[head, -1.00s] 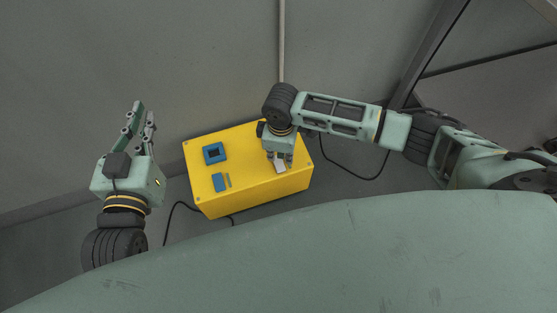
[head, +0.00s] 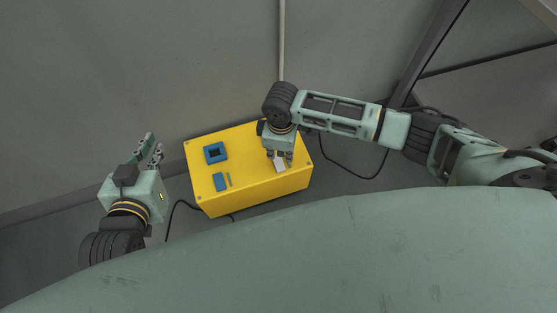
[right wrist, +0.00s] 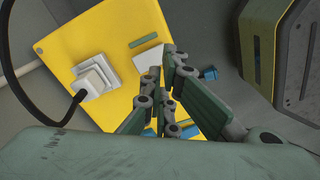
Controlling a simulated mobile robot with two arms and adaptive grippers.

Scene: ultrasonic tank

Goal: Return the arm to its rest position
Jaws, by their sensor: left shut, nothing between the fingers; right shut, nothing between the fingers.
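My left gripper (head: 149,148) is left of the yellow box (head: 236,194), clear of it, with its fingers pointing up in the head view and nothing between them. My right gripper (head: 279,158) points down over the right part of the box top, beside a small white piece (head: 280,167). Its fingers also show in the right wrist view (right wrist: 160,72), shut and empty, next to the white piece (right wrist: 149,57). I cannot tell whether the fingertips touch the box or the white piece.
The right wrist view shows a white socket block (right wrist: 106,66) with a black cable (right wrist: 30,105). A grey wall (head: 180,60) stands behind the box.

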